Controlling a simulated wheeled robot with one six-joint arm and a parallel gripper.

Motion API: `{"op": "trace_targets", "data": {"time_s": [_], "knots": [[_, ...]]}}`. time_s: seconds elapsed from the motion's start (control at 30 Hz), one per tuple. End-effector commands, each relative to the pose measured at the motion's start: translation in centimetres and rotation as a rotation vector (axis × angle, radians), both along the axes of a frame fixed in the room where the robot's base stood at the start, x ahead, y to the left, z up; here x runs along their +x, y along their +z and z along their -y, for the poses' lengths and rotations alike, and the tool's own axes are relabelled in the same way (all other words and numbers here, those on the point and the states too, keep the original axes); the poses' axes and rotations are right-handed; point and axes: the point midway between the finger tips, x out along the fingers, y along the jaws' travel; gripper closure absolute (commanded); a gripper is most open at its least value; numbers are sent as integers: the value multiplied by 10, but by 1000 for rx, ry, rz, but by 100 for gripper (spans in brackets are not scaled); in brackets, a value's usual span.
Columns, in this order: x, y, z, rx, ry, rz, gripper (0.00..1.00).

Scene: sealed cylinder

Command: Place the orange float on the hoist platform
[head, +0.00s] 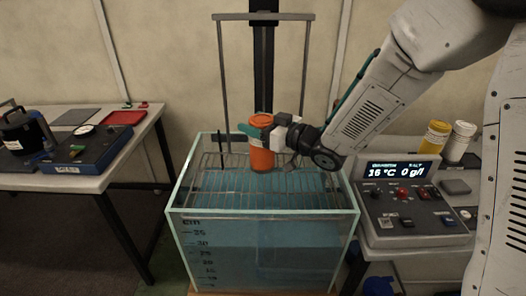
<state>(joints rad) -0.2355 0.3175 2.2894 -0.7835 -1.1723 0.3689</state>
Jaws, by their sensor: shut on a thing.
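The orange float (262,158) is an upright orange cylinder near the middle of the head view. My gripper (258,134) reaches in from the right and is shut on the float's upper part. The hoist platform (215,182) is a wire rack hung from a grey frame at the top of the glass tank. The float appears over the rear middle part of the rack. I cannot tell whether its bottom touches the wires. The gripper hides part of the float's upper side.
The glass tank (180,207) holds blue water and has a cm scale on its front. A control box (412,215) with a lit display stands to the right, with a yellow bottle (435,140) and a white bottle (459,142) behind it. A table (92,182) with equipment stands left.

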Motion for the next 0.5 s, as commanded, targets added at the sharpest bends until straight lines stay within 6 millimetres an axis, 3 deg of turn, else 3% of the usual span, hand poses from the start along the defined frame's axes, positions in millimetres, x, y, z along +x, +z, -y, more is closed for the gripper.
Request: {"op": "trace_targets", "data": {"time_s": [0.5], "knots": [[1, -56, 1, 1, -1, 1, 94]]}}
